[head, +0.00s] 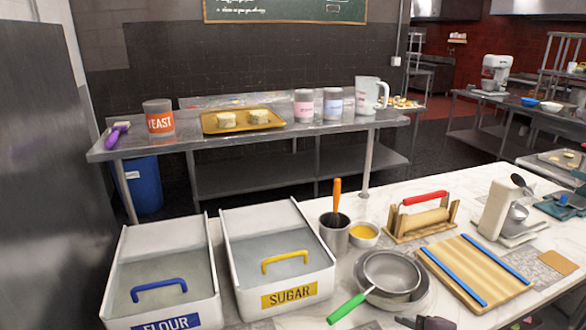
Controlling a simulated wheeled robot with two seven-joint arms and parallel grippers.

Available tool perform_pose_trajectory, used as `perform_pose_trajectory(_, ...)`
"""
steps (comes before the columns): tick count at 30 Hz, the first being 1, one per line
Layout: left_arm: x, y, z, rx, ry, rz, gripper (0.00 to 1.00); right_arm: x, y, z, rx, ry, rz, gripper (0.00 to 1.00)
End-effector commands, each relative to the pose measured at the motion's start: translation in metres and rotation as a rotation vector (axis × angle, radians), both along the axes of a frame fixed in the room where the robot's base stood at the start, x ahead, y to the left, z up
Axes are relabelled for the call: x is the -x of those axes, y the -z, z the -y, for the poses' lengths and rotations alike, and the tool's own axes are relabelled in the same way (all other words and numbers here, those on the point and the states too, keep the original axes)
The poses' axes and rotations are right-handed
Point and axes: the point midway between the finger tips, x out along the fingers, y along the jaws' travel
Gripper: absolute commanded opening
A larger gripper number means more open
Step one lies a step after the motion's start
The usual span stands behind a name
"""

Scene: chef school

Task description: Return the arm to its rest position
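A dark gripper-like part (428,322) shows at the bottom edge, right of centre, just in front of the metal sieve and bowl. I take it to be the tip of my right gripper. Most of it is cut off by the frame, so whether it is open or shut does not show. My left gripper and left arm are not in view.
The marble counter (345,318) holds a flour bin (160,265), a sugar bin (275,250), a green-handled sieve (390,272), a utensil cup (334,235), a rolling pin in a stand (424,220) and a striped wooden board (475,272). A steel table (220,148) stands behind.

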Motion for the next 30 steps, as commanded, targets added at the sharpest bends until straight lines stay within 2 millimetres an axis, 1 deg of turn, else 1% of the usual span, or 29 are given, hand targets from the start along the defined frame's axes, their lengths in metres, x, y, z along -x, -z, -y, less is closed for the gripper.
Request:
perform_pose_trajectory(1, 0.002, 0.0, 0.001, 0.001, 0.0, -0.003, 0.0, 0.007, 0.01, -0.004, -0.081, 0.119, -0.034, 0.43)
perform_pose_trajectory(3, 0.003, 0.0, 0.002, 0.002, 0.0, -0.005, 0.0, 0.017, 0.022, -0.002, -0.174, 0.303, -0.093, 0.43)
perform_pose_trajectory(5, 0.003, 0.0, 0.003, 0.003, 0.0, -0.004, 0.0, 0.029, 0.033, 0.0, -0.241, 0.446, -0.156, 0.43)
perform_pose_trajectory(9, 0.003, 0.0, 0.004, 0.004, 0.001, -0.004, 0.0, 0.062, 0.056, 0.003, -0.362, 0.713, -0.317, 0.43)
perform_pose_trajectory(14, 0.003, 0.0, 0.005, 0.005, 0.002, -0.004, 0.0, 0.103, 0.077, -0.002, -0.464, 0.948, -0.507, 0.43)
perform_pose_trajectory(19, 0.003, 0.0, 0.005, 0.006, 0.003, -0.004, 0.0, 0.147, 0.093, -0.016, -0.555, 1.152, -0.718, 0.43)
perform_pose_trajectory(21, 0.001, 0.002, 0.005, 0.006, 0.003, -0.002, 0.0, 0.137, 0.119, -0.014, -0.533, 1.142, -0.708, 0.43)
perform_pose_trajectory(23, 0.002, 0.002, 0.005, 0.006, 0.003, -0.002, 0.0, 0.132, 0.138, -0.015, -0.528, 1.141, -0.711, 0.43)
perform_pose_trajectory(26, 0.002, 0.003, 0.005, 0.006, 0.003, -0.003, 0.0, 0.127, 0.172, -0.016, -0.52, 1.142, -0.72, 0.43)
perform_pose_trajectory(29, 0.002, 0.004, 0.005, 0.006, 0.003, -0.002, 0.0, 0.124, 0.211, -0.017, -0.511, 1.144, -0.732, 0.43)
perform_pose_trajectory(30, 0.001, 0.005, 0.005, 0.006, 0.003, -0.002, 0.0, 0.125, 0.229, -0.017, -0.506, 1.145, -0.737, 0.43)
